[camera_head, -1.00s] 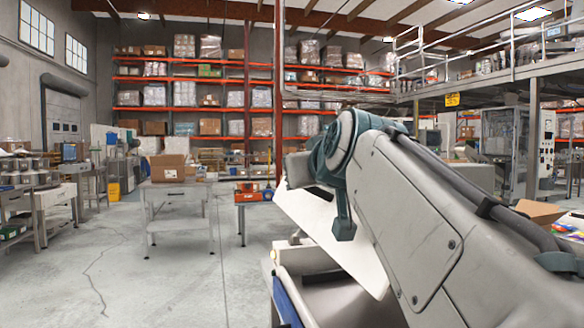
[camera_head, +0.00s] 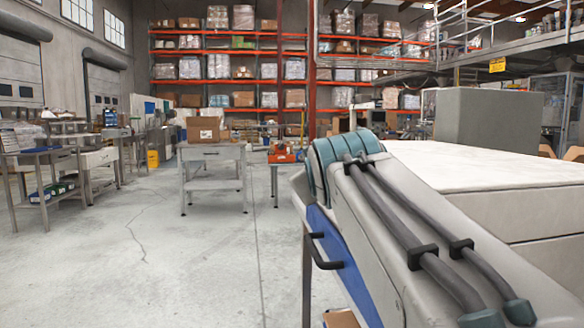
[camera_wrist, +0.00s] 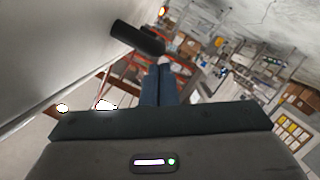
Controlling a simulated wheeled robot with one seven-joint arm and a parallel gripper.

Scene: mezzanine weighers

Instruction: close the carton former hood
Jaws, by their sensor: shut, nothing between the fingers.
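In the head view, the carton former appears to be the machine at right, with a broad whitish top (camera_head: 480,162) and a blue front panel (camera_head: 343,262) bearing a black handle. My arm crosses in front and hides much of it. In the wrist view, a pale grey panel (camera_wrist: 60,50), seemingly the hood, fills the upper left. A black bar handle (camera_wrist: 137,38) stands out from it. My gripper (camera_wrist: 161,70) is shut and empty, with its fingertips close to the handle's end. I cannot tell whether they touch. The hood's angle is unclear, and my gripper is hidden in the head view.
A grey block-shaped housing (camera_head: 489,118) rises behind the whitish top. A steel table (camera_head: 212,152) with a cardboard box (camera_head: 204,129) stands at left-centre. Workbenches (camera_head: 42,170) line the left wall. The concrete floor (camera_head: 150,250) between is clear.

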